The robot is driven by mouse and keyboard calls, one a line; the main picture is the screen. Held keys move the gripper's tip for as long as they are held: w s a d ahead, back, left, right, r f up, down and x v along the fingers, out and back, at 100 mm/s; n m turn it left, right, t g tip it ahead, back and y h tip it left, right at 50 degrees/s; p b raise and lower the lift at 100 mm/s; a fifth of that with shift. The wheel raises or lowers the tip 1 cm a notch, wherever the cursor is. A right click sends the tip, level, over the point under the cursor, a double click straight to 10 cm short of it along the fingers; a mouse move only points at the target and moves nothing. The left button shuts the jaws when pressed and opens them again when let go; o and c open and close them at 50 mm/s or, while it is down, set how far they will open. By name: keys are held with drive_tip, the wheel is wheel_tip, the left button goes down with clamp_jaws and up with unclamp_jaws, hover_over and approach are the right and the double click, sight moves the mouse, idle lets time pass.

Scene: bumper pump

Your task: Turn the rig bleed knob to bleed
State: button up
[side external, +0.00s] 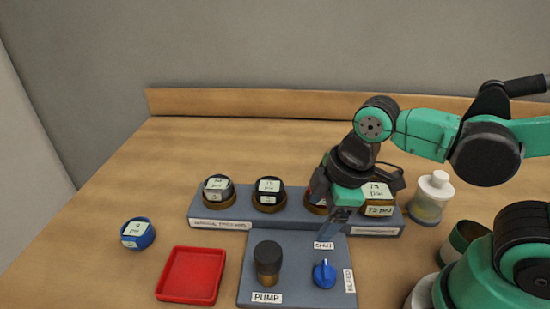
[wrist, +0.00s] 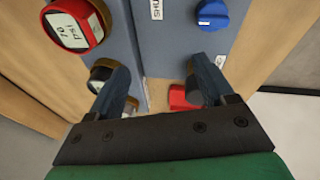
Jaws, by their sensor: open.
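The blue bleed knob (side external: 324,274) sits on the front right of the grey-blue rig plate (side external: 298,250). A SHUT label (side external: 324,245) is behind it and a BLEED label (side external: 349,281) is to its right. The knob's ridge seems to point toward SHUT. The wrist view shows the knob (wrist: 212,14) at the top, with the SHUT label (wrist: 156,9) to its left. My gripper (side external: 334,228) is open and empty, above the plate and behind the knob, apart from it. Its two fingers (wrist: 160,70) are spread in the wrist view.
A black-topped pump (side external: 267,258) stands left of the knob. Behind is a rack (side external: 222,222) of several round gauges, one partly hidden by my gripper. A red tray (side external: 191,276) and a blue gauge (side external: 138,233) lie left. A white-capped bottle (side external: 432,197) stands right.

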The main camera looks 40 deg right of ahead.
sight(326, 269)
drive_tip(key=s+a+n+g, duration=0.1)
drive_tip(key=n, duration=0.1)
drive_tip(key=s+a+f+n+g, duration=0.1)
drive_tip(key=n, duration=0.2)
drive_tip(key=s+f+n+g, duration=0.1)
drive_tip(key=s+n, duration=0.1)
drive_tip(key=n, duration=0.1)
drive_tip(key=shift+a+h, duration=0.4)
drive_tip(key=shift+f, duration=2.8)
clamp_jaws()
